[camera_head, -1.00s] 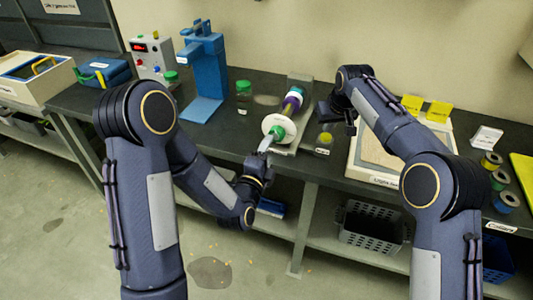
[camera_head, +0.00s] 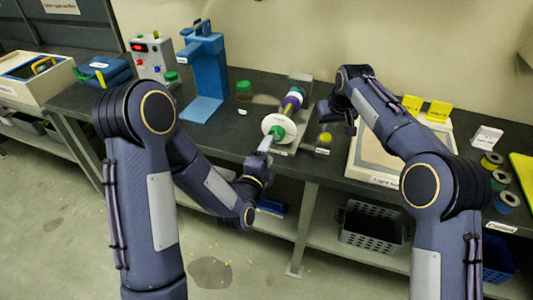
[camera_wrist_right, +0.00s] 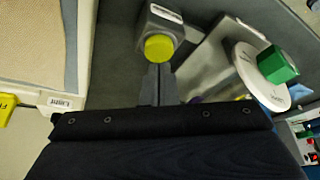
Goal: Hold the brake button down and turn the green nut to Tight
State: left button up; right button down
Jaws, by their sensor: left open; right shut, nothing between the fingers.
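The green nut (camera_head: 278,132) sits at the front of a white disc (camera_head: 288,124) on the expeller's shaft. In the right wrist view the nut (camera_wrist_right: 277,65) stands out from the disc (camera_wrist_right: 258,86). My left gripper (camera_head: 265,144) is open at the nut's front; whether its fingers touch the nut is unclear. The yellow brake button (camera_head: 325,137) tops a small grey box right of the expeller. My right gripper (camera_wrist_right: 158,70) is shut and empty, its tips at the lower edge of the button (camera_wrist_right: 159,47). I cannot tell whether the button is pressed down.
A blue stand (camera_head: 203,75), a control box (camera_head: 152,58) and a green-lidded jar (camera_head: 244,92) stand left of the expeller. A shallow tray (camera_head: 358,174) lies to the right, with yellow blocks (camera_head: 438,111) behind it. Several coloured rolls (camera_head: 500,181) lie further right.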

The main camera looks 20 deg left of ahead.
aim_at(275, 136)
jog(key=shift+f, duration=1.1)
dwell(0.4)
pick_arm(q)
jog(key=shift+w, duration=2.3)
jog(key=shift+w, duration=1.55)
jog(key=shift+s, duration=0.15)
